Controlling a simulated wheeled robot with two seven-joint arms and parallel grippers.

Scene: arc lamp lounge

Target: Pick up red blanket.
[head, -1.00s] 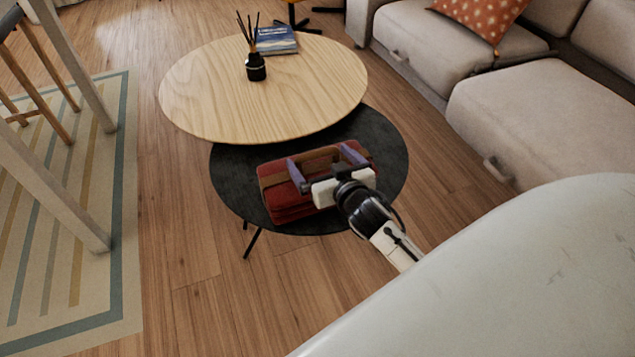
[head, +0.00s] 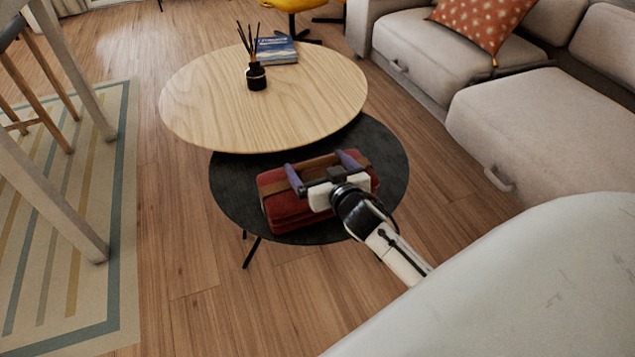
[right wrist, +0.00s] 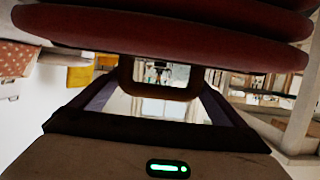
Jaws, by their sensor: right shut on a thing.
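The red blanket (head: 285,209) is a folded bundle with a brown strap and handle (head: 321,168). It is over the dark lower round table (head: 235,195), and I cannot tell whether it still touches the top. My right gripper (head: 321,166) comes in from the right over the bundle, its purple fingers either side of the handle, shut on the blanket by it. In the right wrist view the blanket's red folds (right wrist: 160,32) fill the top, and the brown handle loop (right wrist: 160,92) lies between the fingers. My left gripper is out of view.
A pale wooden round table (head: 200,110) overlaps the dark one from behind. It carries a black reed diffuser (head: 256,77) and a blue book (head: 277,50). A beige sofa (head: 545,125) stands at right. A striped rug (head: 90,290) lies at left, with bare wood floor between.

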